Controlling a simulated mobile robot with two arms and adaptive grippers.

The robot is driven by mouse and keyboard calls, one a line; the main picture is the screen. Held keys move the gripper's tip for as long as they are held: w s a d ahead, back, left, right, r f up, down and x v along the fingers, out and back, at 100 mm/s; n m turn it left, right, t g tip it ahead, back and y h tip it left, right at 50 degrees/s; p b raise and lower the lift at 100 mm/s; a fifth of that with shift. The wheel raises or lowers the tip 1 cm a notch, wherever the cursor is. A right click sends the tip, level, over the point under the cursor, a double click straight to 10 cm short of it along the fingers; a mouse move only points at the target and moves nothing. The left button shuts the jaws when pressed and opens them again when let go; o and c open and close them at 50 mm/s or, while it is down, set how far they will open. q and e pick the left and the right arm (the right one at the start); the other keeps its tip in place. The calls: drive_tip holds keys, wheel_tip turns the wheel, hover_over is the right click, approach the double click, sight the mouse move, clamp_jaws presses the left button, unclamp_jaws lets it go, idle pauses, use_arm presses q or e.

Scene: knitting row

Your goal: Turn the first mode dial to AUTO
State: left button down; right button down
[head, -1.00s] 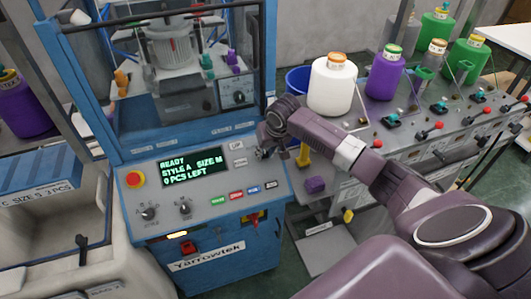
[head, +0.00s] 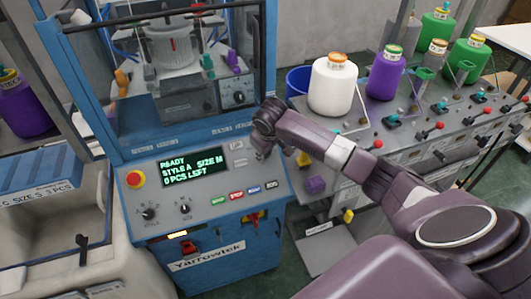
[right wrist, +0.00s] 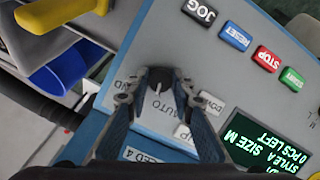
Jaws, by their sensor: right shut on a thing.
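In the right wrist view, a dark round dial (right wrist: 158,75) with a short white pointer mark sits on the grey panel. The label AUTO (right wrist: 172,109) is close beside it, and a partly hidden label ending in "ND" is on its other side. My right gripper (right wrist: 158,86) is shut on this dial, one finger on each side. I cannot tell exactly which label the pointer meets. In the head view, my right gripper (head: 259,147) is at the right edge of the control panel (head: 215,208) and hides the dial. My left gripper is not in view.
The display (head: 194,167) reads READY, STYLE A, SIZE M, 0 PCS LEFT. Buttons, including a red STOP button (right wrist: 267,59), sit near the gripped dial. Two other black dials and a red emergency button (head: 135,179) are at the panel's left. A yarn bench with several cones stands right.

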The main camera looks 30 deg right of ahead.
drive_tip(key=shift+n+h, duration=0.4)
drive_tip(key=shift+n, duration=1)
drive_tip(key=c, duration=1.7)
unclamp_jaws()
drive_tip(key=shift+a+r, duration=0.1)
drive_tip(key=shift+r, duration=0.1)
drive_tip(key=v, duration=1.1)
drive_tip(key=shift+s+a+r, duration=0.1)
drive_tip(key=shift+s+r, duration=0.1)
drive_tip(key=shift+r, duration=0.05)
